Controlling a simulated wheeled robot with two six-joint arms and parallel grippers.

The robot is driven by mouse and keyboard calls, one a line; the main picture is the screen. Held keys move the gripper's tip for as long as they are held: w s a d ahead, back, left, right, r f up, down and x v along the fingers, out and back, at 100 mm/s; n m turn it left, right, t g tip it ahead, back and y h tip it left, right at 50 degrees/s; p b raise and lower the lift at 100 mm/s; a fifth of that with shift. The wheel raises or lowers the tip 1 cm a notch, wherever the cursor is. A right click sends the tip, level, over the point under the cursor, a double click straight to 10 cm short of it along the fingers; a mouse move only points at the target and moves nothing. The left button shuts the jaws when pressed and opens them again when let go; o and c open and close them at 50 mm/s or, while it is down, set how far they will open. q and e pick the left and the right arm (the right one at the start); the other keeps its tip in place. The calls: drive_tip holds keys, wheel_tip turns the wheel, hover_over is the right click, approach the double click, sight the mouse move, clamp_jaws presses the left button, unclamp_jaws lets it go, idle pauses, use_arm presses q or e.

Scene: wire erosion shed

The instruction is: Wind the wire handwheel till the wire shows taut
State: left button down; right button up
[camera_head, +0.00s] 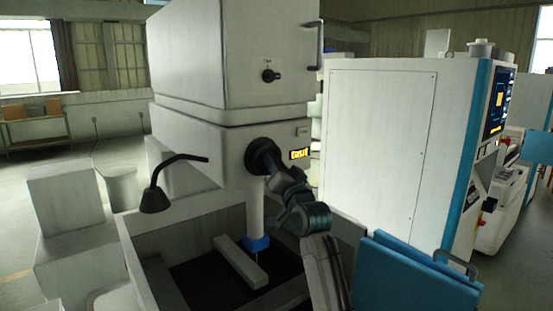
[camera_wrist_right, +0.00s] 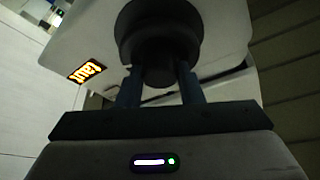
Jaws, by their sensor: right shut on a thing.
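The black round wire handwheel (camera_head: 262,155) sits on the front of the white machine head. My right gripper (camera_head: 277,168) is at it, its arm coming up from the lower right. In the right wrist view the handwheel (camera_wrist_right: 158,35) fills the top middle, and the two fingers of my right gripper (camera_wrist_right: 160,85) are shut on its hub. A small lit display (camera_head: 299,153) is just right of the wheel; in the right wrist view the display (camera_wrist_right: 87,70) reads "taut" in orange, tilted. My left gripper is not in view.
A black lamp (camera_head: 156,198) on a bent arm stands left of the wheel. Below is an open work tank (camera_head: 140,262) with a pale bar (camera_head: 240,262) inside. A blue panel (camera_head: 415,275) stands at the lower right, before a white cabinet (camera_head: 380,135).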

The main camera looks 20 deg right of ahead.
drive_tip(key=shift+m, duration=0.3)
drive_tip(key=o, duration=1)
drive_tip(key=shift+c, duration=0.2)
drive_tip(key=b+v, duration=0.5)
drive_tip(key=v, duration=0.6)
drive_tip(key=shift+w+a+f, duration=0.1)
